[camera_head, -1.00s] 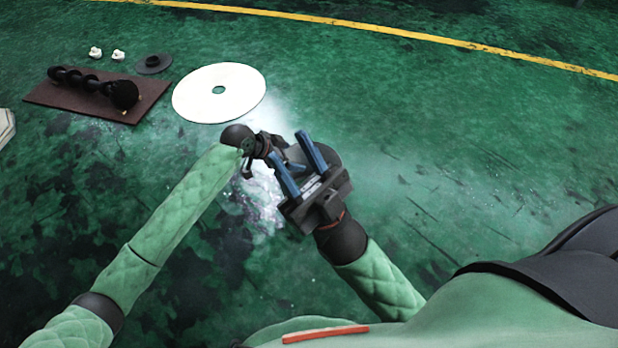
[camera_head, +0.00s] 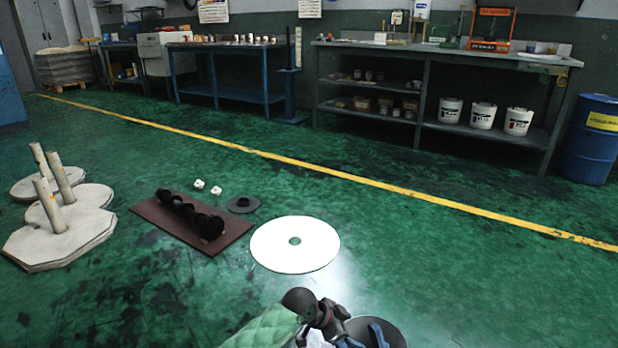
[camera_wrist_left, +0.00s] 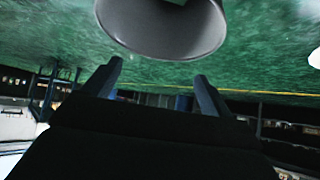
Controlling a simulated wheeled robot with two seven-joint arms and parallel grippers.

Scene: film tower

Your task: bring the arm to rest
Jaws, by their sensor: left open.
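Whether the two arms touch cannot be told. A grey rounded body fills the top of the left wrist view, just beyond the fingers.
A white disc (camera_head: 268,250) lies on the green floor. Left of it are a brown board (camera_head: 150,211) with a dark screw-like part, a dark flanged ring (camera_head: 243,205), two small white pieces (camera_head: 207,187) and pale posts on bases (camera_head: 60,243). Floor to the right is clear; benches stand behind.

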